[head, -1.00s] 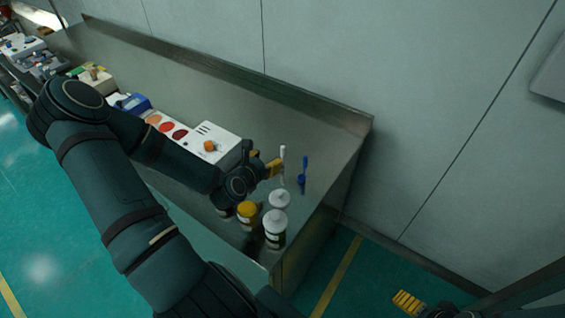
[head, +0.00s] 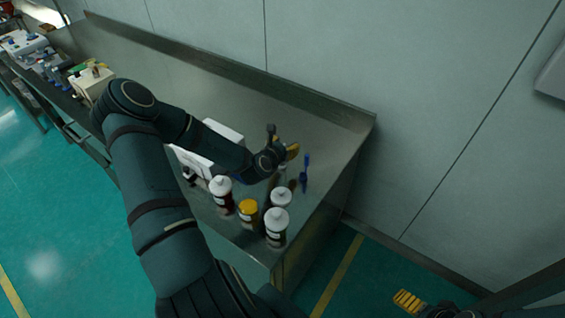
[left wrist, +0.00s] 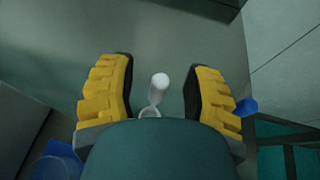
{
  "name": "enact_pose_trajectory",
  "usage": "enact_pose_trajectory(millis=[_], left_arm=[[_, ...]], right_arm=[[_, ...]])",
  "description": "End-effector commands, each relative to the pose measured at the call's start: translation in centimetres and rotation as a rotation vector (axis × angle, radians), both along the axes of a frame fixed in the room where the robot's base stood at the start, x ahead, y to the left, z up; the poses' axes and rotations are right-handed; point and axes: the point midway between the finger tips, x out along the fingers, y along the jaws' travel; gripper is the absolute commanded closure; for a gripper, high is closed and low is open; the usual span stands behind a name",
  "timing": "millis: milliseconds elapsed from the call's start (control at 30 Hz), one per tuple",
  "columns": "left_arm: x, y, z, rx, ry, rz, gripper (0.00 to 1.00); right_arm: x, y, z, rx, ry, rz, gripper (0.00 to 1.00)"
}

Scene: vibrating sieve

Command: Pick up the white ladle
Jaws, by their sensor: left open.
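The white ladle (left wrist: 158,91) shows in the left wrist view between the two yellow fingers, its handle end toward the camera, apart from both fingers. In the head view my left gripper and wrist hide most or all of it. My left gripper (head: 283,146) is open over the right end of the steel bench; its fingers also show in the left wrist view (left wrist: 162,75). My right gripper (head: 410,301) is at the bottom right of the head view, off the bench, with only a yellow finger part clear.
A blue ladle (head: 305,175) stands just right of my left gripper. Bottles with white caps (head: 277,222) and a yellow-lidded jar (head: 248,210) stand near the front of the steel bench (head: 325,195). A white machine (head: 195,160) is partly behind my left arm.

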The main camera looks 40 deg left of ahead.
Motion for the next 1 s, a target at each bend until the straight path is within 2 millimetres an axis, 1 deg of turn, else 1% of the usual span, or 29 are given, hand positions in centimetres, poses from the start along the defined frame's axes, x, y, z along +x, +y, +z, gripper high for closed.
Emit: enact_pose_trajectory(millis=[133, 167, 200, 300, 767, 867, 967, 1000], left_arm=[[0.0, 0.0, 0.0, 0.0, 0.0, 0.0, 0.5], [0.0, 0.0, 0.0, 0.0, 0.0, 0.0, 0.55], [0.0, 0.0, 0.0, 0.0, 0.0, 0.0, 0.69], [0.0, 0.0, 0.0, 0.0, 0.0, 0.0, 1.0], [0.0, 0.0, 0.1, 0.0, 0.0, -0.001, 1.0], [0.0, 0.0, 0.8, 0.001, -0.002, -0.001, 1.0], [0.0, 0.0, 2.3, 0.002, -0.001, -0.001, 1.0], [0.0, 0.0, 3.1, 0.004, -0.002, -0.002, 1.0]], right_arm=[[0.0, 0.0, 0.0, 0.0, 0.0, 0.0, 0.07], [0.0, 0.0, 0.0, 0.0, 0.0, 0.0, 0.07], [0.0, 0.0, 0.0, 0.0, 0.0, 0.0, 0.07], [0.0, 0.0, 0.0, 0.0, 0.0, 0.0, 0.07], [0.0, 0.0, 0.0, 0.0, 0.0, 0.0, 0.07], [0.0, 0.0, 0.1, 0.0, 0.0, 0.0, 0.07], [0.0, 0.0, 0.3, 0.0, 0.0, 0.0, 0.07], [0.0, 0.0, 0.3, 0.0, 0.0, 0.0, 0.07]])
